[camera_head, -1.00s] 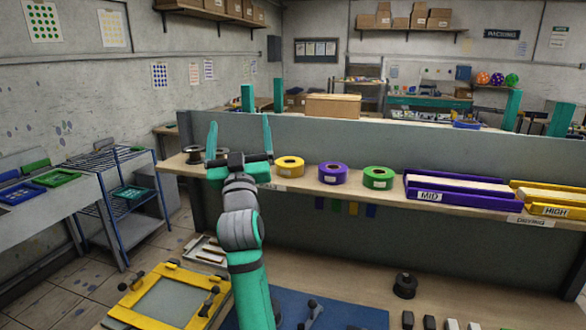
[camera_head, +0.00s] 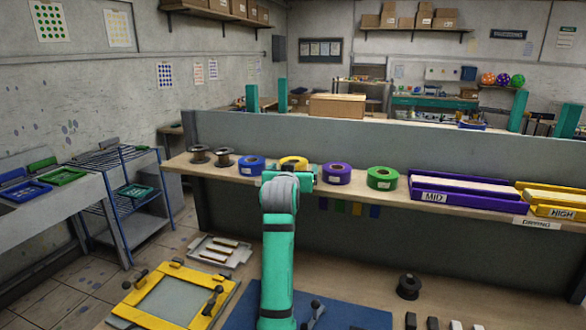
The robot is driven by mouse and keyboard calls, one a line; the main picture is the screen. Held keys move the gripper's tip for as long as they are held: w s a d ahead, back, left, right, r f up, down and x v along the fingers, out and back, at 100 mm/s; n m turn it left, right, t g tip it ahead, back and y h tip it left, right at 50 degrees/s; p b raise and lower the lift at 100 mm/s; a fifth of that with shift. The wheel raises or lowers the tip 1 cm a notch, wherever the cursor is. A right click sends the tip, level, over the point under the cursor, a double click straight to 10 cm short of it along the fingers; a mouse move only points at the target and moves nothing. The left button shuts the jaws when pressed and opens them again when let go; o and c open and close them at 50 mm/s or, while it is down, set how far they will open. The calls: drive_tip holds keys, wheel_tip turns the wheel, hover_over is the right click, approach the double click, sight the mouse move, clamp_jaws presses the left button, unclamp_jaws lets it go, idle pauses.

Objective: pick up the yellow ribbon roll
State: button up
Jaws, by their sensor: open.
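The yellow ribbon roll (camera_head: 293,161) lies flat on the long wooden shelf (camera_head: 400,192), between the blue roll and the purple roll. Only its upper part shows, because my wrist covers its front. My gripper (camera_head: 289,172) is right in front of the yellow roll, low at shelf height. It is open, and its fingers are mostly hidden behind my wrist. I cannot tell whether the fingers are around the roll or touching it.
On the shelf are a blue roll (camera_head: 251,165) to the left, purple (camera_head: 336,173) and green (camera_head: 382,178) rolls to the right, and two dark spools (camera_head: 211,155) at the far left. A purple MID tray (camera_head: 440,197) stands further right. A grey panel (camera_head: 430,150) rises behind.

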drive_tip(key=shift+r+x, duration=0.1)
drive_tip(key=shift+x, duration=1.55)
drive_tip(key=shift+r+x, duration=0.15)
drive_tip(key=shift+x, duration=1.45)
drive_tip(key=shift+a, duration=0.1)
drive_tip(key=shift+c, duration=0.6)
drive_tip(key=c, duration=1.2)
drive_tip(key=shift+o, duration=0.2)
drive_tip(key=shift+r, duration=0.1)
